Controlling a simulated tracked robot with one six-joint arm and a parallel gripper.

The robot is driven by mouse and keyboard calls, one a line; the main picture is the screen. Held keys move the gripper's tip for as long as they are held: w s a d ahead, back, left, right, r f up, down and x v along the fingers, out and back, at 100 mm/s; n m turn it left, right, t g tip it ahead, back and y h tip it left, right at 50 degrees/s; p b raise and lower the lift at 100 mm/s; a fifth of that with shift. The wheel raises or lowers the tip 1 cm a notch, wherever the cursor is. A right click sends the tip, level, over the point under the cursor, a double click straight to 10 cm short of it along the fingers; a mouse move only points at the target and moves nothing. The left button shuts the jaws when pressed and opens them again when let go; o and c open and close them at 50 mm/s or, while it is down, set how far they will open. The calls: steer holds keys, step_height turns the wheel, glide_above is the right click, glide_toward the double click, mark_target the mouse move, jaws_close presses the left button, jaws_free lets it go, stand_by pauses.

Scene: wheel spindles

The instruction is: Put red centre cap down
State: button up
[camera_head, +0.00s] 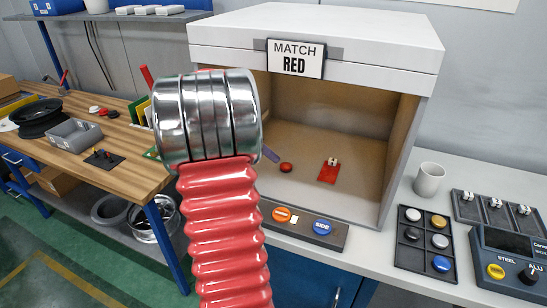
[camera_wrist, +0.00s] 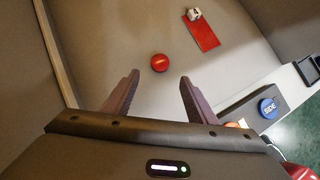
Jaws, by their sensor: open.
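The red centre cap (camera_head: 286,168) rests on the floor of the open box, left of a small red card. In the wrist view the red cap (camera_wrist: 160,62) lies just beyond my open gripper (camera_wrist: 158,84), between the lines of its two fingers and apart from them. Nothing is between the fingers. In the head view my red ribbed arm and metal wrist hide most of my gripper; only a purplish finger (camera_head: 270,155) shows inside the box.
The box (camera_head: 350,212) has side walls and a roof, with a sign (camera_head: 295,58) reading "MATCH RED". A button panel (camera_head: 305,226) lines its front. To the right are a white mug (camera_head: 429,179), a black tray (camera_head: 402,252) of coloured caps and a control box (camera_head: 510,262).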

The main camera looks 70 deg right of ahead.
steer(key=shift+v, duration=0.95)
steer(key=w+a+r+m+t, duration=0.25)
steer(key=w+a, duration=0.45)
steer(key=a, duration=0.6)
steer(key=w+a+r+m+t, duration=0.25)
steer(key=w+a, duration=0.45)
steer(key=a, duration=0.6)
steer(key=s+a+m+t+y, duration=0.2)
steer(key=a+y, duration=0.1)
steer(key=a, duration=1.3)
steer(key=s+a+m+t+y, duration=0.3)
steer(key=a, duration=1.3)
steer(key=shift+a+f+t, duration=0.2)
steer(key=shift+f+t, duration=0.1)
steer(key=shift+f, duration=0.1)
